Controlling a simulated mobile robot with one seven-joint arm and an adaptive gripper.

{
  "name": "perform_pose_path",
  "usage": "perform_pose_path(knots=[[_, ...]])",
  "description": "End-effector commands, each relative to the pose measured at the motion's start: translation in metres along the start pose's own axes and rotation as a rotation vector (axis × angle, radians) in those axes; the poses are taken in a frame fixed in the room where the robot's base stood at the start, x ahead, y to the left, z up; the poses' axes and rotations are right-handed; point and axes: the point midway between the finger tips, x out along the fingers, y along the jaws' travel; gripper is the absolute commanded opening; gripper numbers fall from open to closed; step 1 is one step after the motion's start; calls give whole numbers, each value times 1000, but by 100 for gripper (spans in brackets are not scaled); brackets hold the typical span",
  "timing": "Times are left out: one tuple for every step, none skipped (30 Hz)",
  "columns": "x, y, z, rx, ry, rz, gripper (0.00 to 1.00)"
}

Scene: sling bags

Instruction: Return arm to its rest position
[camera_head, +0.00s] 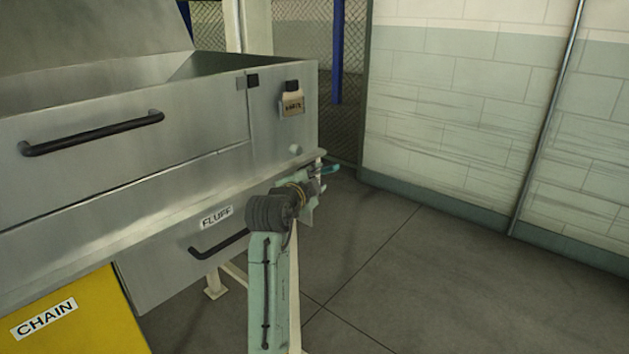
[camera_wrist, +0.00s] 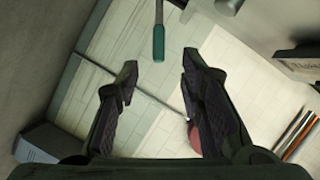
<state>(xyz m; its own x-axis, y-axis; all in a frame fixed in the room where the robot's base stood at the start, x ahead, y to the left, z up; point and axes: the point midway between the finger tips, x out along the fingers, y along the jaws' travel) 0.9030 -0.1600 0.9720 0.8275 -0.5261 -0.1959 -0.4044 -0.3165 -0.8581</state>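My gripper (camera_wrist: 160,76) is open in the wrist view, with its two dark fingers apart and nothing between them. A tool with a green handle (camera_wrist: 158,42) and a thin metal shaft shows just past the fingertips, near the top of the picture. I cannot tell how far beyond the fingers it is. In the head view my arm rises from the bottom and bends at a dark joint beside the metal machine (camera_head: 70,190). The arm's far end is beside the machine's right corner, partly hidden, and the fingers are too small to make out.
A yellow panel labelled CHAIN (camera_head: 80,325) is at bottom left. Open grey floor (camera_head: 430,270) lies to the right, before a block wall (camera_head: 480,110).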

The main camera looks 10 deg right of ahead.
Motion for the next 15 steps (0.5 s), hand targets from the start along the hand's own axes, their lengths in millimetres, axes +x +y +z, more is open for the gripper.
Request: perform_pose_path(knots=[[-4, 0, 0, 1, 0, -1, 35], [-5, 0, 0, 1, 0, 0, 35], [-6, 0, 0, 0, 0, 1, 35], [-6, 0, 0, 0, 0, 1, 35], [-7, 0, 0, 0, 0, 1, 35], [-7, 0, 0, 0, 0, 1, 35], [-7, 0, 0, 0, 0, 1, 35], [-6, 0, 0, 0, 0, 1, 35], [-6, 0, 0, 0, 0, 1, 35], [-6, 0, 0, 0, 0, 1, 35], [-6, 0, 0, 0, 0, 1, 35], [-6, 0, 0, 0, 0, 1, 35], [-6, 0, 0, 0, 0, 1, 35], [-6, 0, 0, 0, 0, 1, 35], [-9, 2, 3, -25, -9, -7, 35]])
